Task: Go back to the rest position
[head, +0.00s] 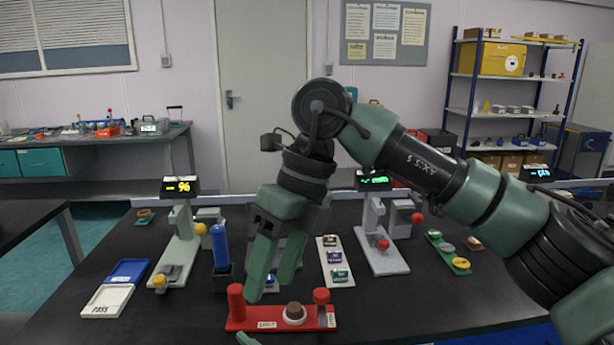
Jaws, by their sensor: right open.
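My right gripper (268,289) hangs from the green arm that comes in from the right, with its fingers pointing down. The fingertips appear just above and behind the red fixture (263,325), in front of the table's middle. A blue cylinder (220,245) stands in a dark holder just left of the gripper.
A gauge stand (184,245) with a yellow display stands left; another stand (377,250) is right. Blue (128,271) and white "PASS" (105,302) trays lie left. A white strip (335,263) and a green strip (447,251) hold small pieces. The black table (400,305) is clear at front right.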

